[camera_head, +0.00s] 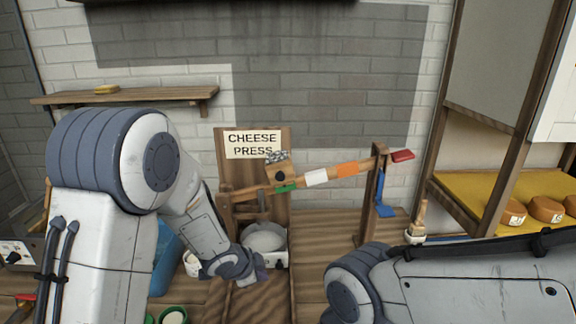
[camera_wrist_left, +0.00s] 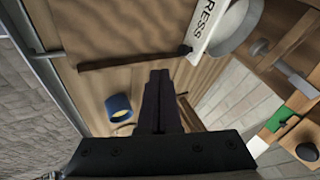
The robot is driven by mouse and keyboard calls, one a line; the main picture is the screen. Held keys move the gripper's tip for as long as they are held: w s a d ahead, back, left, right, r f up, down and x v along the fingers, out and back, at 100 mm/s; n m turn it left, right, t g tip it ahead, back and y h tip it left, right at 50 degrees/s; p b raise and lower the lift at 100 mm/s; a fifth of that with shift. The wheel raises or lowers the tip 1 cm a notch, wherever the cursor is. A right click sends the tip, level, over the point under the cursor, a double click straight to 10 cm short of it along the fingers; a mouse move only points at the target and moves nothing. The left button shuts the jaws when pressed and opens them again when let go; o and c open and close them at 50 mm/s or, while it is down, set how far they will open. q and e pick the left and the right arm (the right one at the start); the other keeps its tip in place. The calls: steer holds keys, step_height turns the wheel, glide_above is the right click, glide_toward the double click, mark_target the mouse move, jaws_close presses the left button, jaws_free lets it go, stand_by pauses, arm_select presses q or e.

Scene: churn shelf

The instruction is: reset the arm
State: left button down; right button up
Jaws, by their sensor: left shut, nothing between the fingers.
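My left arm comes in from the left in the head view and bends down in front of the cheese press. Its gripper (camera_head: 256,272) is low, just in front of the white pot (camera_head: 264,240) at the press, and is small and dark there. In the left wrist view the two dark fingers (camera_wrist_left: 158,82) lie together, shut with nothing between them. My right arm crosses the lower right of the head view; its gripper is out of the picture.
The cheese press lever (camera_head: 318,176), with white, orange and green bands, slopes up to the right behind my left gripper. A sign (camera_head: 252,144) reads "CHEESE PRESS". A blue round container (camera_wrist_left: 118,107) lies left of the fingers. A yellow-lined shelf (camera_head: 478,191) is at right.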

arm_select(q)
steer(key=s+d+r+n+g, duration=0.1)
steer(key=s+r+n+g, duration=0.1)
steer(key=s, duration=0.8)
steer(key=s+d+r+n+g+y, duration=0.1)
steer(key=s+r+n+g, duration=0.1)
steer(key=s+r, duration=0.3)
steer(key=s+d+r+n+g+y, duration=0.1)
steer(key=s+r+n+g, duration=0.1)
steer(key=s, duration=1.2)
steer(key=shift+s+d+r+n, duration=0.25)
steer(key=shift+s+r+n, duration=0.1)
steer(key=shift+r+n, duration=0.4)
